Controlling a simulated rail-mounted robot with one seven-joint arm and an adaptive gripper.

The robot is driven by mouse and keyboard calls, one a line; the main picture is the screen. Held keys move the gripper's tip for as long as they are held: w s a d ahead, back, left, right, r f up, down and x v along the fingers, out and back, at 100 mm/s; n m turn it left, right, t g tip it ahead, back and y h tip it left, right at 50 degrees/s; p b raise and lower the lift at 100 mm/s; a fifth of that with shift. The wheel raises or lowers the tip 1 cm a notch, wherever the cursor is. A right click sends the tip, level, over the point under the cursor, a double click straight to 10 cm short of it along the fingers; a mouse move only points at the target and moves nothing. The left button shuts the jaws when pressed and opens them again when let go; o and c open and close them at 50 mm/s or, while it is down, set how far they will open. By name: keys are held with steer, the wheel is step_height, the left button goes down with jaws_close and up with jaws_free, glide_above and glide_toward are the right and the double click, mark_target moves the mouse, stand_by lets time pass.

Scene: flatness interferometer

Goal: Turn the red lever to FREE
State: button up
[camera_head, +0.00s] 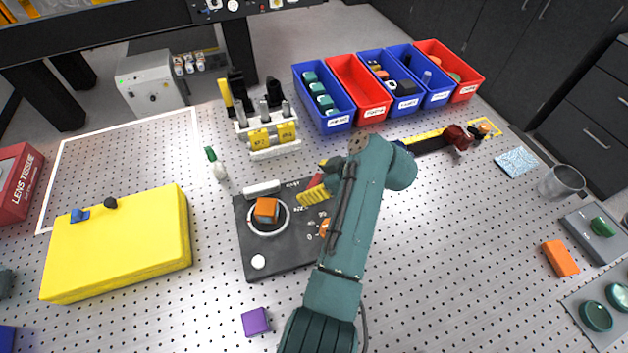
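A black panel (284,254) lies in the middle of the perforated table, with small white lettering that is too small to read. It carries an orange block (266,210) inside a pale ring, a white round button (258,262) and a white bar (262,188). A small red piece (317,181) beside a yellow ribbed part (313,196) shows at the panel's upper right. It may be the red lever, but its setting cannot be read. My teal arm covers the panel's right side. My gripper is mostly hidden behind the arm, so its fingers cannot be made out.
A yellow case (120,250) stands left and a purple block (255,321) in front. A white rack (270,140) and blue and red bins (357,88) stand behind. A rail with a dark red part (456,138) is at upper right. The table right of my arm has free room.

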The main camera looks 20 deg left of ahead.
steer(key=v, duration=1.2)
